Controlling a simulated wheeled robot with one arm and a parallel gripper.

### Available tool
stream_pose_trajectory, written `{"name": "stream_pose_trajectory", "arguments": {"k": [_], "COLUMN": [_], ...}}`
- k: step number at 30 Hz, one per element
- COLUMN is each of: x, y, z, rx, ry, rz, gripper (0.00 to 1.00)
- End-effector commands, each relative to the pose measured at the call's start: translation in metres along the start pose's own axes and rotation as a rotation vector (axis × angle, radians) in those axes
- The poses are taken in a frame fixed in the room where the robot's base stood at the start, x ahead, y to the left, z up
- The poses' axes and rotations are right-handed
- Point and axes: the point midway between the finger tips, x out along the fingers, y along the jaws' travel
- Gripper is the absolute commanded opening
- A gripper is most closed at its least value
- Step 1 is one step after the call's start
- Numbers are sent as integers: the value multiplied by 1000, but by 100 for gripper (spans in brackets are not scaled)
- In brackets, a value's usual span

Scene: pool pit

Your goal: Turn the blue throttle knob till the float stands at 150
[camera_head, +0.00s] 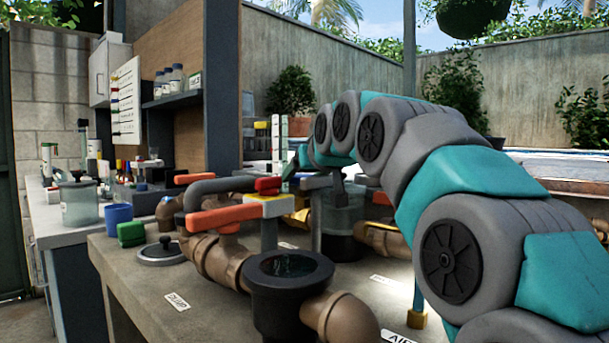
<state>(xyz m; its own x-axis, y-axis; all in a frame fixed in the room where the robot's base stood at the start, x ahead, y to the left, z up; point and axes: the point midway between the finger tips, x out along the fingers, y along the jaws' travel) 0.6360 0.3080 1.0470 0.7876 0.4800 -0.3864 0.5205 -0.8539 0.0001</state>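My arm reaches from the lower right to the middle of the head view. Its far end, with my gripper (297,164), is beside a narrow upright white scale (276,142) with dark marks. The fingers are too small and too covered by my arm to tell open from shut. A clear tube seems to stand beside the scale; its numbers and float cannot be read. A small blue part (314,182) shows just below the end of my arm. I cannot tell whether it is the throttle knob or whether my gripper touches it.
Brown pipes (217,262) with an orange-red lever (232,215) and a black-rimmed strainer pot (289,277) stand on the grey bench. A clear canister (342,215) is under my arm. A round lid (162,252), green block (130,233) and blue cup (119,214) are at left.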

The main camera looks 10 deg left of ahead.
Motion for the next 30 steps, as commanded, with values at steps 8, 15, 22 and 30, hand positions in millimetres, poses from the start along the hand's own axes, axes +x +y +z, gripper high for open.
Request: {"name": "stream_pose_trajectory", "arguments": {"k": [8,15,22,30], "x": [0,-3,-25,-67], "y": [0,0,0,1], "z": [-1,-1,-2,-2], "rx": [0,0,0,0], "ry": [2,3,7,9], "rz": [0,0,0,2], "gripper": [95,95,95,95]}}
